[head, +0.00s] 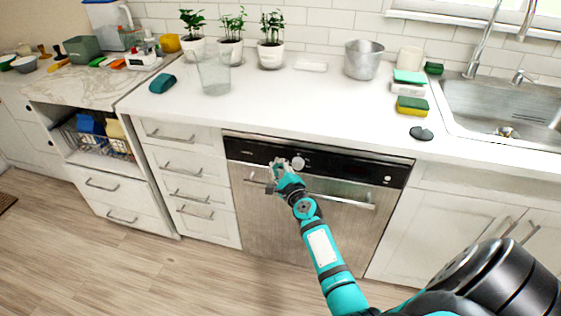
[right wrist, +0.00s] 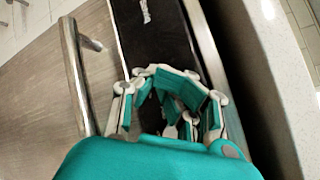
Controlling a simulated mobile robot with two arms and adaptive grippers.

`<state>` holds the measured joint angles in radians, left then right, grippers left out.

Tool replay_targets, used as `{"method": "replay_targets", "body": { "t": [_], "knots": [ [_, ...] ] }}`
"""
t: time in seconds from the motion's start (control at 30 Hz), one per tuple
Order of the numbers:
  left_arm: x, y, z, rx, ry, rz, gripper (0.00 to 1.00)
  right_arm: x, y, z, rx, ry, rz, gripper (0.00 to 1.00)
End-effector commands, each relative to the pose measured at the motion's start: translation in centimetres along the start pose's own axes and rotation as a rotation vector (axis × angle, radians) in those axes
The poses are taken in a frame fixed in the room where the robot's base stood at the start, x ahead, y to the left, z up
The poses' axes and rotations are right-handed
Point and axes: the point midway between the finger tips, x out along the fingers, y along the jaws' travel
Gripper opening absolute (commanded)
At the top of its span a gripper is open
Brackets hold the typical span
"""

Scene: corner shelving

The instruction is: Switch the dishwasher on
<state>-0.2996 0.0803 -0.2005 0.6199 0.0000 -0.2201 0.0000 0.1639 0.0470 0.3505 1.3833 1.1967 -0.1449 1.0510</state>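The dishwasher (head: 270,215) has a steel door, a bar handle (head: 345,200) and a black control panel (head: 340,167) along its top. A round pale knob (head: 299,162) shows on the panel just right of my right gripper (head: 283,167). That gripper is at the panel's left half, in front of it. In the right wrist view, its fingers (right wrist: 170,100) are bent and apart over the black panel (right wrist: 158,35), with the handle (right wrist: 78,75) to the left. What lies between the fingers is partly hidden; contact with the panel cannot be told. My left gripper is out of view.
The white countertop (head: 300,95) overhangs the panel and runs close beside the gripper. A glass (head: 214,75), potted plants, a metal pot (head: 362,60) and sponges (head: 412,104) stand on it. Drawers (head: 190,180) are to the left and a sink (head: 505,105) to the right.

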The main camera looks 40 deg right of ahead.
Motion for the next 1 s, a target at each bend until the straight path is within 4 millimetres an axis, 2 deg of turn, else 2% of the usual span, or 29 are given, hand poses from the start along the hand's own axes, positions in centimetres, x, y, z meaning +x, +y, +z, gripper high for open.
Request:
{"method": "replay_targets", "body": {
  "t": [0.47, 1.0],
  "knots": [
    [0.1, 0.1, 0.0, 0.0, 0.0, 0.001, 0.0, 0.2, -0.2, -0.1, 0.0, 0.0, 0.0, 0.0],
    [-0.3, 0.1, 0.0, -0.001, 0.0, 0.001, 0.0, -0.8, 0.4, 0.4, -0.001, 0.0, 0.0, 0.0]
  ]
}}
